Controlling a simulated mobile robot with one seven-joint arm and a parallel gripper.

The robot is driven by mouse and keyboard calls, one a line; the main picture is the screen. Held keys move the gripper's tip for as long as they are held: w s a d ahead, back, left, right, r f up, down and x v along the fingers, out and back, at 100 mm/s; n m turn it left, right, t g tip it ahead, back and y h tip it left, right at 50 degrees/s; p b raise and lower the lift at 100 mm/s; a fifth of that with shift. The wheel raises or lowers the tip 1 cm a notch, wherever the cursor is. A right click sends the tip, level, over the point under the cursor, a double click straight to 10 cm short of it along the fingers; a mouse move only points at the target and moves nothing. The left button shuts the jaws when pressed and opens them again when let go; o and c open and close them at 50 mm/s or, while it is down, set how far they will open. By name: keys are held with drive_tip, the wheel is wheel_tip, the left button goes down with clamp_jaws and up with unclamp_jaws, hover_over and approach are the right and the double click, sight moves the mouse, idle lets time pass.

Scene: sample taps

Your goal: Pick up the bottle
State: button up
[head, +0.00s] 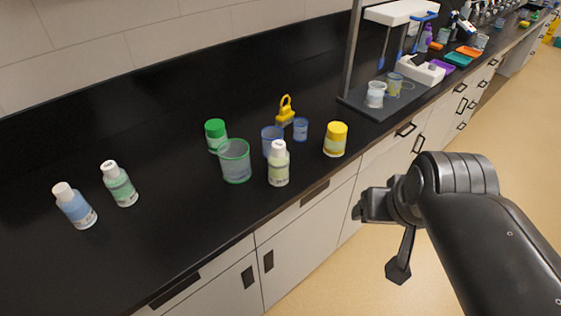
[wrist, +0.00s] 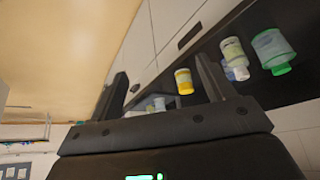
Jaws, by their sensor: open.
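Three white-capped bottles stand upright on the black counter. A pale yellow-green bottle (head: 278,167) is near the front edge, a green bottle (head: 121,187) is at the left, and a blue bottle (head: 76,208) is farthest left. The task does not say which bottle. My gripper (head: 379,238) is open and empty, in front of the counter and right of all three bottles, touching none. In the wrist view my gripper's fingers (wrist: 162,72) are spread apart. The pale bottle (wrist: 233,52) shows there, to the right of the fingers.
Close around the pale bottle are a green-rimmed beaker (head: 235,165), a blue beaker (head: 270,138), a green-capped jar (head: 215,134), a yellow jar (head: 335,140), a small blue cup (head: 300,129) and a yellow clamp-like item (head: 285,112). A stand (head: 390,105) with cups is at the right.

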drive_tip(key=shift+o, duration=0.5)
drive_tip(key=g, duration=0.1)
hover_over(279, 146)
drive_tip(key=s, duration=0.2)
drive_tip(key=f, duration=0.2)
drive_tip(key=shift+n, duration=0.3)
drive_tip(key=x, duration=0.5)
drive_tip(key=shift+w+d+f, duration=0.1)
drive_tip(key=shift+w+d, duration=0.05)
drive_tip(key=x, duration=0.4)
drive_tip(key=shift+s+a+f, duration=0.25)
drive_tip(key=shift+s, duration=0.05)
drive_tip(key=shift+w+f, duration=0.2)
drive_tip(key=shift+f, duration=0.2)
drive_tip(key=c, duration=1.5)
drive_tip(key=shift+c, duration=0.2)
